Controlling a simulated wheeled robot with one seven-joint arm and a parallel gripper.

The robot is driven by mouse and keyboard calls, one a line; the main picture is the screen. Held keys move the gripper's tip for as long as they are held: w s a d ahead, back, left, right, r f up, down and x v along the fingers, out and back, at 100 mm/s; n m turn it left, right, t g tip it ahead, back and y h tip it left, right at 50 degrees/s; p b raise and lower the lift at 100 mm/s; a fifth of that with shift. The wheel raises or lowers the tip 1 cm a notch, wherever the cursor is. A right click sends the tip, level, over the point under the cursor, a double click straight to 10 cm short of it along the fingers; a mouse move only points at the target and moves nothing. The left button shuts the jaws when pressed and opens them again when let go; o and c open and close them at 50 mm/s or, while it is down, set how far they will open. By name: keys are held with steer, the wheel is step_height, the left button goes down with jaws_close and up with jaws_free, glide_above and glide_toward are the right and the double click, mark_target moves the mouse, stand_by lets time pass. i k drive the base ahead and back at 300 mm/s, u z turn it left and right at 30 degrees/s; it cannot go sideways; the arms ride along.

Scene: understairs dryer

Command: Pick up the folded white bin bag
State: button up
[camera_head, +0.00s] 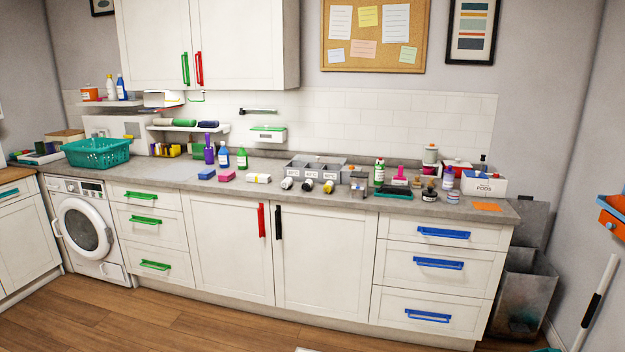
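A small white folded or rolled bundle (258,178), which looks like the folded white bin bag, lies flat on the grey countertop (165,176). It has a yellowish mark near one end. A pink sponge-like block (226,176) lies just to its left, and a small dark-and-white cylinder (287,183) lies just to its right. Nothing covers the bundle. My gripper does not show in this view.
A divided grey tray (322,172) stands behind the small cylinders. Green (242,158) and blue-capped (224,157) bottles stand behind the bundle. A teal basket (97,153) sits far left. Upper cabinets (235,45) overhang the left part. The wooden floor (180,320) in front looks clear.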

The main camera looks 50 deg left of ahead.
mark_target(259, 178)
steer(key=u, duration=2.2)
steer(key=i, duration=3.55)
steer(key=z, duration=4.1)
steer(key=k, duration=1.2)
